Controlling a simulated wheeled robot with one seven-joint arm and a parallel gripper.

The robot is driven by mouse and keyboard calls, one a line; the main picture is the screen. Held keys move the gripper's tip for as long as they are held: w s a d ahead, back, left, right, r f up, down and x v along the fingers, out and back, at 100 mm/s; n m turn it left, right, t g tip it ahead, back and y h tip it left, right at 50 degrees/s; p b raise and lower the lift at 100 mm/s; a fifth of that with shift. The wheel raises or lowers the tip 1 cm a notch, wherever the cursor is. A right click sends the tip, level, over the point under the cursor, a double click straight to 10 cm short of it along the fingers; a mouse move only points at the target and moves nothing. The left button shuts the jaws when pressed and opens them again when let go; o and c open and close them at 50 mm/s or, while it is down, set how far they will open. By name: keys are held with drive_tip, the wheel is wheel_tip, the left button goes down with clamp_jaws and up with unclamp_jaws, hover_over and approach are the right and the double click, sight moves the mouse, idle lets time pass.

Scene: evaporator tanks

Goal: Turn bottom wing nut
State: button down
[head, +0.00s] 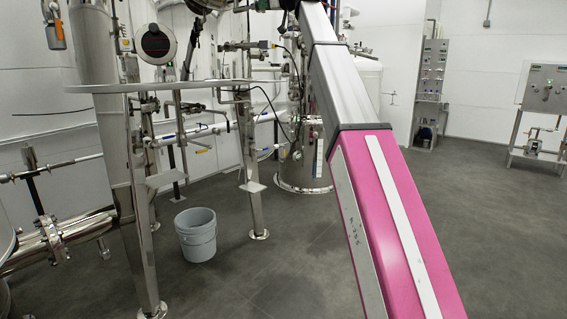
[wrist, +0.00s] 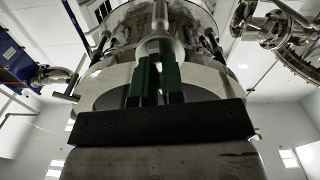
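In the wrist view, my gripper (wrist: 157,62) points up at a large shiny steel vessel (wrist: 110,75). Its two green-sided fingers stand a small gap apart. A polished metal rod or fitting (wrist: 160,18) lies in line with the fingertips, at or just beyond them. I cannot tell whether they touch it or grip it. No wing nut can be clearly made out; the fingers and the dark gripper body may hide it. In the head view, my arm runs up past the top edge, and the gripper is out of frame.
A grey bucket (head: 196,235) sits on the floor. The dark floor (head: 490,230) at right is open. The wrist view shows a pipe flange (wrist: 275,30) at upper right.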

drive_tip(key=shift+n, duration=1.2)
drive_tip(key=shift+n, duration=1.1)
drive_tip(key=shift+n, duration=1.2)
drive_tip(key=shift+n, duration=1.1)
